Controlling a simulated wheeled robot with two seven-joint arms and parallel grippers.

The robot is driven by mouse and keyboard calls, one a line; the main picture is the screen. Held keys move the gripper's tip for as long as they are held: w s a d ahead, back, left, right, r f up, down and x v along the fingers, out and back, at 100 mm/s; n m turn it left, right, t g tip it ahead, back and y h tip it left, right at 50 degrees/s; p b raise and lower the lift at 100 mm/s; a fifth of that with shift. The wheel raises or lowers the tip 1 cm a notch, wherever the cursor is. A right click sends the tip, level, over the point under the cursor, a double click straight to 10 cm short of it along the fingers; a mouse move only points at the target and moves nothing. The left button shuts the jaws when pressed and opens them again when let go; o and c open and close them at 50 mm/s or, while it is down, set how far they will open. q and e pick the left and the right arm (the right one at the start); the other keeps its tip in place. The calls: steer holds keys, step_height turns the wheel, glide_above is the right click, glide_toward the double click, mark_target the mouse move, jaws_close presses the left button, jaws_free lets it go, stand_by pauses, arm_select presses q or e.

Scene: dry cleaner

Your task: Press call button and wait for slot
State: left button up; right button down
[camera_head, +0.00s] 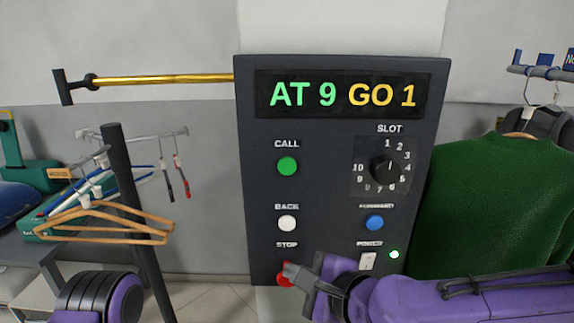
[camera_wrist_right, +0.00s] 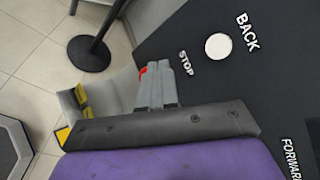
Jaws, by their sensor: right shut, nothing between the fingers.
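A dark control panel (camera_head: 336,180) stands upright in the middle of the head view. Its display (camera_head: 342,95) reads "AT 9 GO 1". The green CALL button (camera_head: 287,166) is at the upper left of the panel. The slot dial (camera_head: 385,169) is at the right, numbered 1 to 10. My right gripper (camera_head: 288,270) is shut and empty, with its tips at the red STOP button (camera_head: 284,281), well below the CALL button. In the right wrist view the fingers (camera_wrist_right: 153,80) overlap the red button (camera_wrist_right: 143,71); contact cannot be told. My left gripper is not visible.
The white BACK button (camera_head: 287,223), blue FORWARD button (camera_head: 374,223), and POWER switch (camera_head: 367,261) with a lit green lamp are close by. A green sweater (camera_head: 490,205) hangs at the right. Hangers (camera_head: 110,225) and a dark post (camera_head: 137,210) stand at the left.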

mark_target(287, 166)
steer(key=s+r+y, duration=0.2)
steer(key=r, duration=0.6)
steer(key=s+r+t+y, duration=0.1)
steer(key=s+r+y, duration=0.1)
steer(key=r, duration=0.6)
steer(key=shift+a+r+t, duration=0.15)
steer(key=shift+a+t, duration=0.15)
steer(key=shift+a, duration=0.1)
steer(key=shift+w, duration=4.4)
steer(key=shift+w, duration=0.4)
steer(key=shift+w, duration=0.4)
steer(key=shift+s, duration=0.85)
